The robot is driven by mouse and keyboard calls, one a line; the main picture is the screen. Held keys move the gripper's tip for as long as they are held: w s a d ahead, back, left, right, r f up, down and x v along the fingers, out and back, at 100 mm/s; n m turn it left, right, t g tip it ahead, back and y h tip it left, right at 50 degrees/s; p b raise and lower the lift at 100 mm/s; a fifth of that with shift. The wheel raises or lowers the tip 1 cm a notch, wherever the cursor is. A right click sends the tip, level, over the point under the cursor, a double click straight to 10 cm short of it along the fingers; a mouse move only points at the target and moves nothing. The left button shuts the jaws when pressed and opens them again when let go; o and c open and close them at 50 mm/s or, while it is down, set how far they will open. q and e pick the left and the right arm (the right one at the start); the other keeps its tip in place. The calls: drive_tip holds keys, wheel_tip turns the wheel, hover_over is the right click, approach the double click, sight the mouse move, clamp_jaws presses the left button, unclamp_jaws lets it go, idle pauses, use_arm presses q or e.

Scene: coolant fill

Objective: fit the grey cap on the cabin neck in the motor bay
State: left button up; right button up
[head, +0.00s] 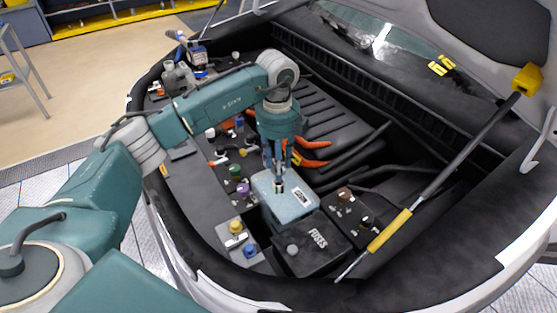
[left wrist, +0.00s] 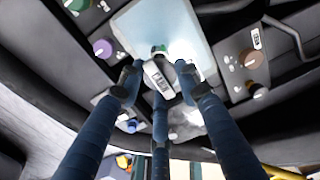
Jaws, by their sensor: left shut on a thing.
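The pale blue-white tank (head: 290,208) stands in the motor bay with a small printed label on its right side. My left gripper (head: 279,180) is above the tank top, pointing down. In the left wrist view its three fingers (left wrist: 157,88) are closed around a pale grey piece, taken as the grey cap (left wrist: 150,76), partly hidden by the fingers. My right gripper is not in view.
A black fuse box (head: 312,250) stands in front of the tank. Purple (head: 243,189), green (head: 235,171), yellow (head: 236,226) and brown caps (head: 344,194) surround it. Orange cables (head: 314,163) lie behind. A bonnet strut (head: 440,170) crosses the right side.

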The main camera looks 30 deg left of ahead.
use_arm(q)
drive_tip(key=shift+f+b, duration=0.3)
drive_tip(key=shift+f, duration=0.55)
idle(0.5)
drive_tip(key=shift+f, duration=0.15)
idle(0.7)
drive_tip(key=shift+f+b, duration=0.8)
drive_tip(key=shift+f, duration=0.5)
drive_tip(key=o, duration=1.1)
drive_tip(key=shift+o, duration=0.2)
drive_tip(key=shift+r, duration=0.1)
